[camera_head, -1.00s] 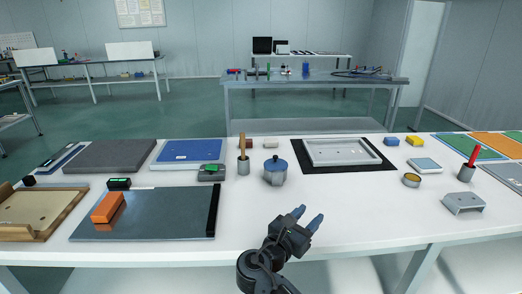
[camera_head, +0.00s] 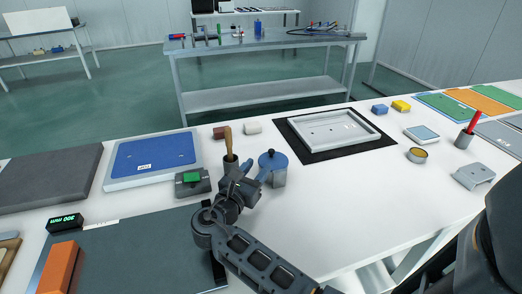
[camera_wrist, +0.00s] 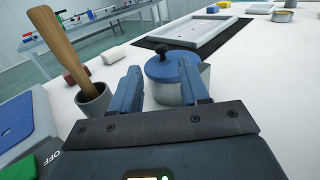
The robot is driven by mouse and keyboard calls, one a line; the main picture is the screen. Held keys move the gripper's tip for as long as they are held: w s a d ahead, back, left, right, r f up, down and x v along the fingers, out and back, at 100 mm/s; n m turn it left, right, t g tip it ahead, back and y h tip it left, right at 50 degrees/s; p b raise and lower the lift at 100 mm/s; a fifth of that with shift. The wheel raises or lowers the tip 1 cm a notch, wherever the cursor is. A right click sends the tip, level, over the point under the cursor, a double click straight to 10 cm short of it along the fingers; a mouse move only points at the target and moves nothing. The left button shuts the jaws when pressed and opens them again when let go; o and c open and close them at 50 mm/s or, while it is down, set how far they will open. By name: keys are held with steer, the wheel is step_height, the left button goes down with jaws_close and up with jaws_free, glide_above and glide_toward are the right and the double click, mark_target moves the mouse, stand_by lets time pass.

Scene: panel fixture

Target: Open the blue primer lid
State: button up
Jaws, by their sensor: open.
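The primer pot is a grey metal can (camera_head: 279,178) with a blue lid (camera_head: 273,160) and a dark knob on top. It stands upright on the white table, and the lid sits on it. In the wrist view the blue lid (camera_wrist: 172,67) shows just beyond and between my fingertips, its can (camera_wrist: 165,94) partly hidden behind the right finger. My gripper (camera_head: 250,172) is open and empty, close to the left front of the pot. In the wrist view my gripper (camera_wrist: 158,82) has its two blue fingers spread apart. I cannot tell whether a finger touches the pot.
A grey cup (camera_head: 230,170) with a wooden-handled tool stands close left of the pot. A device with a green button (camera_head: 191,177) is further left. A grey tray (camera_head: 330,128) on a black mat lies behind right. The table right of the pot is clear.

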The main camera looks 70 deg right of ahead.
mark_target(270, 152)
steer(key=d, duration=0.7)
steer(key=shift+s+d+p, duration=0.15)
steer(key=shift+s+p, duration=0.2)
steer(key=shift+c, duration=0.3)
jaws_close()
